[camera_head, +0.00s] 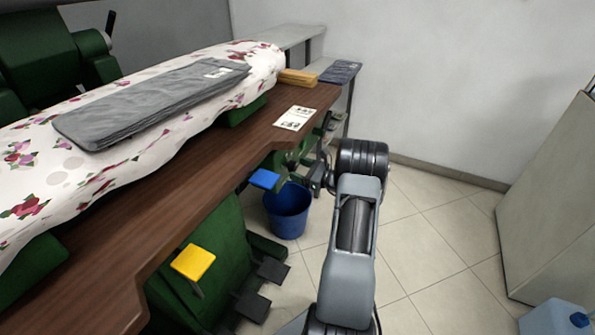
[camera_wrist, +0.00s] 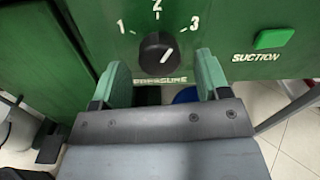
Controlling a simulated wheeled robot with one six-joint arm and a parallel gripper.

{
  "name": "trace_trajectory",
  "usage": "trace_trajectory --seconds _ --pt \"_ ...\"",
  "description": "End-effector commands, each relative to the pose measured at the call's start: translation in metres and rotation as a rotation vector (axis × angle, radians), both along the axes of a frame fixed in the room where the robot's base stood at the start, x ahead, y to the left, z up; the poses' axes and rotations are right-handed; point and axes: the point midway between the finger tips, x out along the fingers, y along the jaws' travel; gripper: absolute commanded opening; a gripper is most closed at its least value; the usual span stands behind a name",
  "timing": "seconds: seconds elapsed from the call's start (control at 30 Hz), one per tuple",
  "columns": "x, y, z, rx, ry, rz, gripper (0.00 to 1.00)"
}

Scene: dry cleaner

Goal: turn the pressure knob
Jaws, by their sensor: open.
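The pressure knob (camera_wrist: 158,54) is a round black dial with a white pointer line, on a green panel (camera_wrist: 220,30) in the wrist view. The marks 1, 2 and 3 run around its top, and the word PRESSURE sits below, partly hidden. The pointer line slants up to the right, toward the 3 side. My gripper (camera_wrist: 160,75) is open, its two green-faced fingers apart, one on each side of the knob and a little below it in the picture. I cannot tell whether they touch the panel. The knob is not visible in the head view.
A green SUCTION button (camera_wrist: 274,38) is right of the knob. In the head view, a brown table edge (camera_head: 225,165) carries a floral pressing board (camera_head: 40,160) with grey cloth (camera_head: 150,100). A blue bucket (camera_head: 288,211) stands below.

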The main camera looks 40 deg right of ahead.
Motion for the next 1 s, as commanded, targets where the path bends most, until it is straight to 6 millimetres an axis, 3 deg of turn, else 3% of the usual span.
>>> trace_trajectory --seconds 0.5,1.0 --pt "0.0115 0.0057 -0.0003 0.001 0.002 -0.001 0.69" --pt "0.0113 0.0054 -0.0003 0.001 0.001 -0.001 0.22"
